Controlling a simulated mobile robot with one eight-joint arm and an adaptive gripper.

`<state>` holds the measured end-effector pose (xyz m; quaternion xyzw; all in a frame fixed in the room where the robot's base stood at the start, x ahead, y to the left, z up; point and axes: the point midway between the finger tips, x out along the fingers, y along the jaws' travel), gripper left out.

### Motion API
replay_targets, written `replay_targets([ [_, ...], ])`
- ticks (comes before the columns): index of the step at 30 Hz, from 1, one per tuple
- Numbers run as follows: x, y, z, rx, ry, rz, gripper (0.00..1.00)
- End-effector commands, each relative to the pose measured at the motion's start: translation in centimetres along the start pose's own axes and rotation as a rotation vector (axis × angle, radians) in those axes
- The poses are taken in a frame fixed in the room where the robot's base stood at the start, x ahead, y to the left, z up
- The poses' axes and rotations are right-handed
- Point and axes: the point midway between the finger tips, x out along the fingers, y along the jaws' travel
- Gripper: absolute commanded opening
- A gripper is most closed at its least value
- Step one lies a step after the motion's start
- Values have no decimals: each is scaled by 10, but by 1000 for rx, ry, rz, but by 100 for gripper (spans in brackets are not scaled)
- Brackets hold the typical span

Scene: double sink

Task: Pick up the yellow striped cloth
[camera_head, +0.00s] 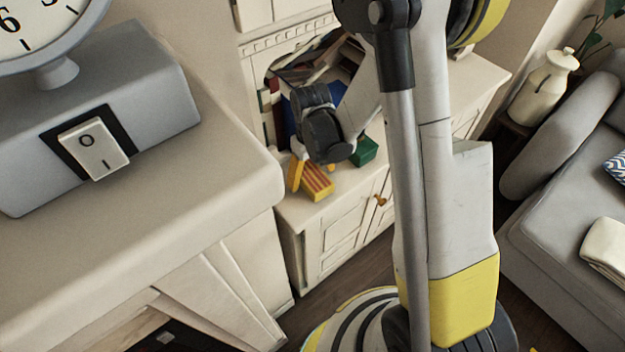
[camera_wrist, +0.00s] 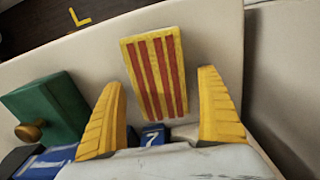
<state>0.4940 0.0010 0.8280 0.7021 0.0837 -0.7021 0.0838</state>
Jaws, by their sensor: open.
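The yellow cloth with red stripes (camera_head: 318,185) lies flat on the top of a cream cabinet, near its front edge. It also shows in the wrist view (camera_wrist: 155,72), straight ahead of my gripper. My gripper (camera_wrist: 162,80) is open, with one yellow finger on each side of the cloth's near part in the picture. Nothing is held between the fingers. In the head view my gripper (camera_head: 295,170) is just left of and behind the cloth, partly hidden by my wrist. Whether the fingers touch the cloth cannot be told.
A green box (camera_wrist: 45,108) with a round knob stands left of my gripper in the wrist view; it also shows in the head view (camera_head: 364,151). A small blue object marked 7 (camera_wrist: 153,136) is close between the fingers' bases. Books (camera_head: 300,70) fill the niche behind.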

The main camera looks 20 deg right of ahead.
Motion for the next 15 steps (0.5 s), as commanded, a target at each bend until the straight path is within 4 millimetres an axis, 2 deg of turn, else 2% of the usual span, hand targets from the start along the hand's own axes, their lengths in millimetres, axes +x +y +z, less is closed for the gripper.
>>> replay_targets([
  [2, -1, 0, 0, 0, 0, 0, 84],
  [6, -1, 0, 0, 0, 0, 0, 41],
  [7, -1, 0, 0, 0, 0, 0, 37],
  [15, -1, 0, 0, 0, 0, 0, 36],
])
